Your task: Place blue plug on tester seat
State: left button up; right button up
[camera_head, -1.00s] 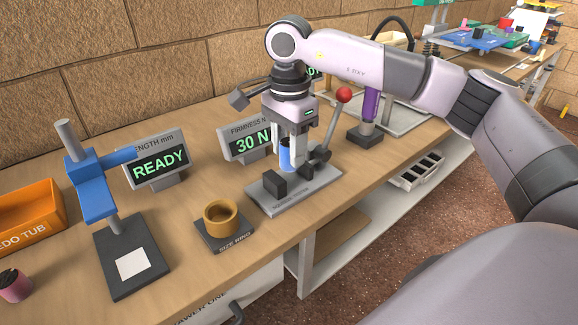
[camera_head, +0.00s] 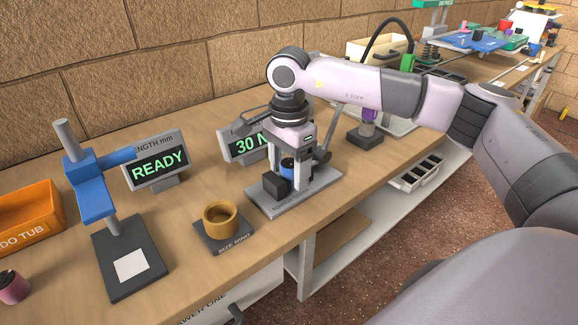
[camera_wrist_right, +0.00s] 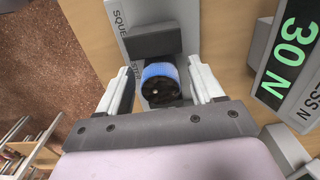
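The blue plug (camera_head: 287,169), blue-sided with a dark top, stands upright at the squeeze tester (camera_head: 306,198), close beside its dark block (camera_head: 274,185). It also shows in the right wrist view (camera_wrist_right: 160,70). My right gripper (camera_head: 288,180) points down over the tester. Its pale fingers are spread on either side of the plug, with a gap visible on both sides in the wrist view (camera_wrist_right: 160,88). The plug's base contact is partly hidden. The tester's lever (camera_head: 326,142) stands behind the right finger; its red knob is hidden by my arm. My left gripper is out of view.
The firmness display (camera_head: 243,146) reads 30 N and is partly covered by my gripper. A size ring (camera_head: 220,219), a blue length gauge (camera_head: 95,190) with a READY display (camera_head: 158,163), and an orange tub (camera_head: 30,215) stand left. A purple-handled tool (camera_head: 367,130) stands right.

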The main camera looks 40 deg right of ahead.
aim_at(289, 164)
jog(key=shift+r, duration=0.2)
notch_tip(289, 164, up, 12)
jog(key=p, duration=0.1)
dwell(0.6)
